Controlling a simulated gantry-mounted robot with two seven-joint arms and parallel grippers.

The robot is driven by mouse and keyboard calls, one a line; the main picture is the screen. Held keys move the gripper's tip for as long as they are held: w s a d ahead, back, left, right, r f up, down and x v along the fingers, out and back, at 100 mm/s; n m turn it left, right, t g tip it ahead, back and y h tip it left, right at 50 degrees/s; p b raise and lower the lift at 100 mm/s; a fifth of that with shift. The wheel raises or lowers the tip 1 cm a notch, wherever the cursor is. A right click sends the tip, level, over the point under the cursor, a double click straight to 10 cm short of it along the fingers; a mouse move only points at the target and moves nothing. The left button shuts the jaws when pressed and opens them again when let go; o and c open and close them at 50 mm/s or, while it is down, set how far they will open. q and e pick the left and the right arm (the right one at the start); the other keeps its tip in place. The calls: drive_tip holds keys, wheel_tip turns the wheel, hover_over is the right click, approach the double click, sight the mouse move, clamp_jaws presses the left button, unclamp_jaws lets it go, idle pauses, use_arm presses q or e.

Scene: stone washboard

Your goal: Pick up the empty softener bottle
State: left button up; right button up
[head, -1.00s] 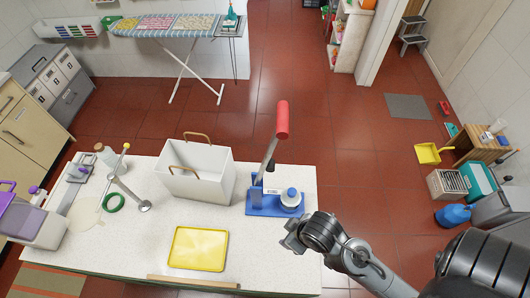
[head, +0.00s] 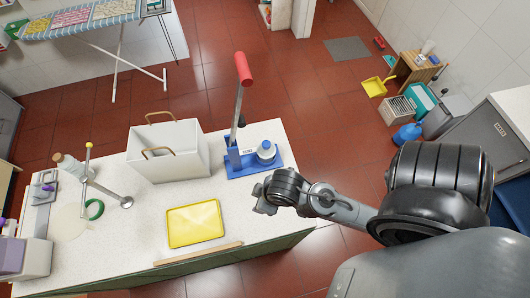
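A pale bottle with a tan top (head: 68,168) stands at the left back of the stone counter (head: 130,232), partly behind a metal stand. A small white and blue container (head: 266,151) sits on the blue base of a lever press (head: 240,110). A blue jug-like container (head: 406,136) is on the floor at right. I cannot tell for certain which of these is the softener bottle. My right gripper (head: 262,200) is over the counter's right side, in front of the press and apart from the bottles. Its fingers are too small to read. My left gripper is out of view.
A white bin with handles (head: 168,150) and a yellow tray (head: 195,223) are on the counter. A green ring (head: 94,209) lies near the metal stand. An ironing board (head: 80,18) stands behind. The red floor between counter and right-hand shelves is clear.

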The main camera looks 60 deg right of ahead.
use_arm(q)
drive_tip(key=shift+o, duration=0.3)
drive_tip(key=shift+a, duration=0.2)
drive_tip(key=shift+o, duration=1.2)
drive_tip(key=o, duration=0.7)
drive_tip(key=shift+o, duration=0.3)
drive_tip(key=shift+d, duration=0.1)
